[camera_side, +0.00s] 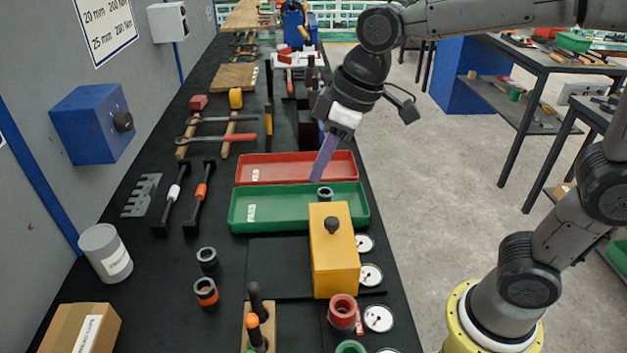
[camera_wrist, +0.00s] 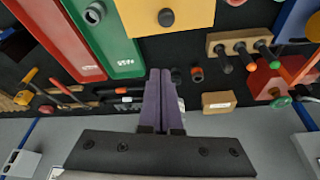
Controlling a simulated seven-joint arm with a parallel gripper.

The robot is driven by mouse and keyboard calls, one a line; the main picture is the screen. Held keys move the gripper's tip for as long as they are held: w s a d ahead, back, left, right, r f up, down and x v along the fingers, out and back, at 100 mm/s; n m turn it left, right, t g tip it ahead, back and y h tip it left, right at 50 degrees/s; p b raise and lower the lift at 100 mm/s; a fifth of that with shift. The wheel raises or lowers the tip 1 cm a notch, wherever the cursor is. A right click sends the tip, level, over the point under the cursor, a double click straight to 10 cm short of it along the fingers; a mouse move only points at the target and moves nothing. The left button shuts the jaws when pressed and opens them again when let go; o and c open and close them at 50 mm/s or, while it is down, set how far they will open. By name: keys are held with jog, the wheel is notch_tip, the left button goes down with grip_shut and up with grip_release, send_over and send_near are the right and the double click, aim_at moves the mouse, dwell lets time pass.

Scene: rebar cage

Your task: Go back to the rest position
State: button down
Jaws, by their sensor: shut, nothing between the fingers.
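My gripper (camera_side: 314,179) hangs above the trays in the side view, its purple fingers pointing down and slightly left. In the wrist view the two purple fingers (camera_wrist: 160,72) lie side by side, shut with nothing between them. The green tray (camera_side: 250,214) is below and nearer the camera than the fingertips. A dark grey ring-shaped coupler (camera_side: 325,193) is at this tray; it also shows on the green tray in the wrist view (camera_wrist: 95,14). The red tray (camera_side: 285,170) lies just behind the green one and looks empty.
A yellow block (camera_side: 335,265) with a black knob stands in front of the green tray, with round dials (camera_side: 371,275) beside it. Two loose couplers (camera_side: 206,291), wrenches (camera_side: 215,138), a grey cup (camera_side: 105,252) and a cardboard box (camera_side: 80,328) lie leftward. A blue wall box (camera_side: 93,122) juts out.

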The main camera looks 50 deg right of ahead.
jog(key=s+d+r+m+t, duration=0.2)
jog(key=s+d+r+m, duration=0.1)
jog(key=s+d, duration=0.55)
jog(key=s+d+f+m+h, duration=0.2)
jog(key=s+f+m, duration=0.1)
jog(key=s+f, duration=0.3)
jog(key=shift+s+d, duration=0.15)
jog(key=shift+s, duration=0.75)
